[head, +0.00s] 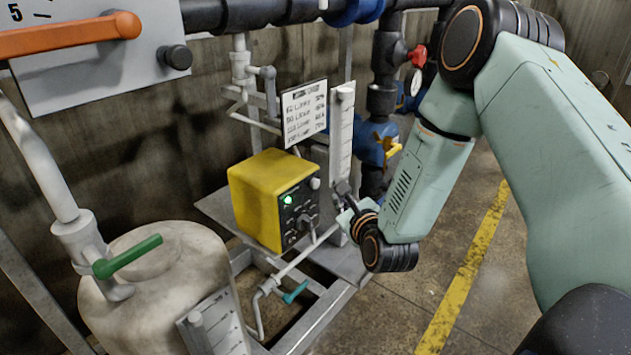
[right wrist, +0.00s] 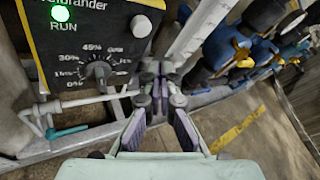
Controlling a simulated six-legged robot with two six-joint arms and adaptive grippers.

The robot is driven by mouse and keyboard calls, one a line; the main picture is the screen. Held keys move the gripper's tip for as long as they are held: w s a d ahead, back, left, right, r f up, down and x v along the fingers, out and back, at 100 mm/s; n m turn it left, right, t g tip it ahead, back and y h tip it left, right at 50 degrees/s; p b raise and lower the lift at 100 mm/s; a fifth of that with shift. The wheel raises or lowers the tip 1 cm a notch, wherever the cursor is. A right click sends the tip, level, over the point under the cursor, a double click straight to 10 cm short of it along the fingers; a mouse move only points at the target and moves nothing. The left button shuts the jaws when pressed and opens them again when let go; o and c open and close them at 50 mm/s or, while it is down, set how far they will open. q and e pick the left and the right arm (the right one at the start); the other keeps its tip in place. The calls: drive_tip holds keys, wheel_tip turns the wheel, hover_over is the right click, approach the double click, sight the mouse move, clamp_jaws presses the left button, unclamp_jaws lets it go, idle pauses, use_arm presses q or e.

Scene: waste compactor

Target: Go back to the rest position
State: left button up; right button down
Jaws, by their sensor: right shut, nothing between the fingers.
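My right arm comes in from the right of the head view. Its gripper (head: 345,190) is small there and partly hidden behind the wrist, near the right side of the yellow control box (head: 262,198). In the right wrist view the two fingers of my right gripper (right wrist: 160,78) come together at the tips, shut and empty. The box's dark panel (right wrist: 92,45) is up and to the left of the fingertips. Its dial (right wrist: 100,72) stands apart from the fingers, and the green lamp (right wrist: 60,14) marked RUN is lit. My left gripper is not in view.
A pale tank (head: 160,285) with a green-handled valve (head: 127,257) stands at the left. Pipes with a red valve handle (head: 417,56) and a yellow valve handle (head: 391,148) stand behind my right wrist. Floor with a yellow line (head: 466,270) shows clear at the right.

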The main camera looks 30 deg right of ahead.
drive_tip(key=shift+s, duration=0.3)
drive_tip(key=s+a+f+n+g+y+p, duration=0.15)
drive_tip(key=s+a+f+n+g, duration=0.4)
drive_tip(key=n, duration=0.65)
drive_tip(key=s+a+f+n+g+y+p, duration=0.1)
drive_tip(key=s+a+f+n+g+y, duration=0.15)
drive_tip(key=s+f+n, duration=0.6)
drive_tip(key=s+a+n+g+p, duration=0.2)
drive_tip(key=s+n, duration=0.4)
drive_tip(key=s, duration=0.5)
drive_tip(key=s+a+n+g+p, duration=0.2)
drive_tip(key=s+n, duration=0.4)
drive_tip(key=s, duration=0.5)
drive_tip(key=a+g, duration=0.1)
drive_tip(key=g, duration=0.1)
drive_tip(key=shift+s+g+h, duration=0.25)
drive_tip(key=shift+g+h, duration=0.05)
drive_tip(key=shift+h, duration=0.1)
drive_tip(key=shift+n, duration=0.25)
